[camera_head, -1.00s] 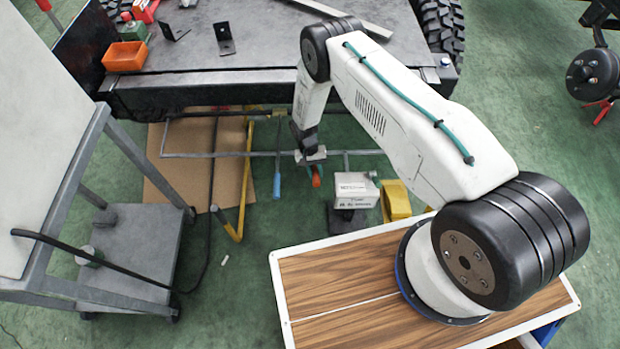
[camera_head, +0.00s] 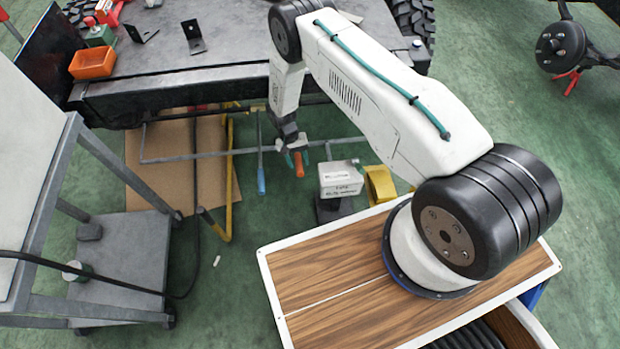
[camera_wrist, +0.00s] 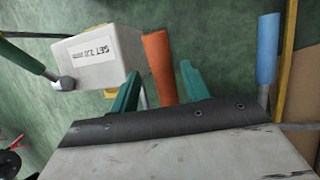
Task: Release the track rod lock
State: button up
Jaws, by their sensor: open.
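My gripper (camera_wrist: 160,85) has two teal fingers, spread open. In the wrist view an orange handle (camera_wrist: 159,65) appears in the gap between them, apart from both fingers; its depth relative to the fingertips is hard to judge. In the head view my gripper (camera_head: 292,155) hangs at a grey horizontal rod (camera_head: 205,156), with the orange handle (camera_head: 299,165) beside its fingers. A blue handle (camera_head: 261,180) hangs to the left and also shows at the right of the wrist view (camera_wrist: 268,48). Which part is the lock is not labelled.
A white labelled box (camera_head: 341,180) stands close to the right of my gripper, beside a yellow block (camera_head: 380,184). The dark vehicle chassis (camera_head: 180,85) lies beyond the rod. A grey trolley (camera_head: 125,250) stands at left. Green floor is open between trolley and wooden platform (camera_head: 340,262).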

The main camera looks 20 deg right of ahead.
notch_tip(320, 180, up, 2)
jog(key=shift+w+r, duration=0.1)
jog(key=shift+w, duration=0.05)
jog(key=s+d+r, duration=0.1)
jog(key=s, duration=1.5)
jog(key=shift+d, duration=0.15)
jog(key=shift+s+r, duration=0.1)
